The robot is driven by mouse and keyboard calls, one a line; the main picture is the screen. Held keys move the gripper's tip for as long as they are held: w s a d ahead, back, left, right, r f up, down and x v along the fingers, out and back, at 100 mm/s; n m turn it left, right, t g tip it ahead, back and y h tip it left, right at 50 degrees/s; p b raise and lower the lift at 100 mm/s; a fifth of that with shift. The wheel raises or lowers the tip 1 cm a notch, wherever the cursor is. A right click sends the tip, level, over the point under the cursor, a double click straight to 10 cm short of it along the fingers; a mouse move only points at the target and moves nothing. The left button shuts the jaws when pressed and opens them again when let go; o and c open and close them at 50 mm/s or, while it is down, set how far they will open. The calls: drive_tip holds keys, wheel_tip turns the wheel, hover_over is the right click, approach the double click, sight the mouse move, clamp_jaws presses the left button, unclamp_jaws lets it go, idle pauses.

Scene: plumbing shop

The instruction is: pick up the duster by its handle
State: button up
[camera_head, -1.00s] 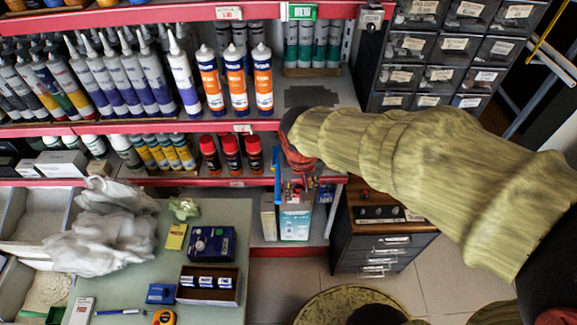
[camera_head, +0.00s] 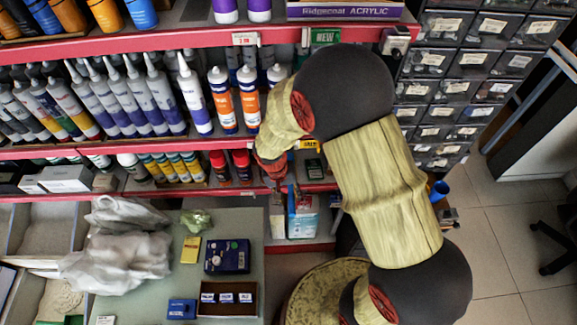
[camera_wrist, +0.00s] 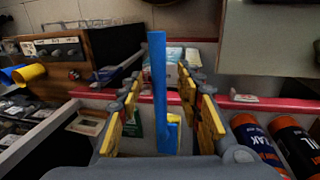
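A long, narrow blue piece (camera_wrist: 158,85), which looks like the duster's handle, stands between my fingers in the wrist view. It has a short blue side piece near its lower end. In the head view it shows as a small blue strip (camera_head: 291,203) at the shelf edge, partly behind my gripper. No duster head can be made out. My gripper (camera_head: 280,183) is over the red shelf edge. In the wrist view my gripper (camera_wrist: 160,110) is open, its yellow-padded fingers on both sides of the blue piece with visible gaps.
Red-edged shelves (camera_head: 180,145) hold rows of tubes, with orange-labelled tubes (camera_head: 222,100) close to my gripper. A white and blue box (camera_head: 303,218) stands below. The table (camera_head: 205,222) at lower left holds plastic bags and small boxes. Parts drawers (camera_head: 440,88) stand at right.

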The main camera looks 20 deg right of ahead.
sight(291, 198)
drive_tip(key=f, duration=0.1)
drive_tip(key=d+f, duration=0.1)
drive_tip(key=f, duration=0.1)
drive_tip(key=shift+s+f, duration=0.1)
drive_tip(key=shift+f, duration=0.2)
drive_tip(key=c, duration=0.3)
clamp_jaws()
drive_tip(key=shift+r, duration=0.1)
idle(0.3)
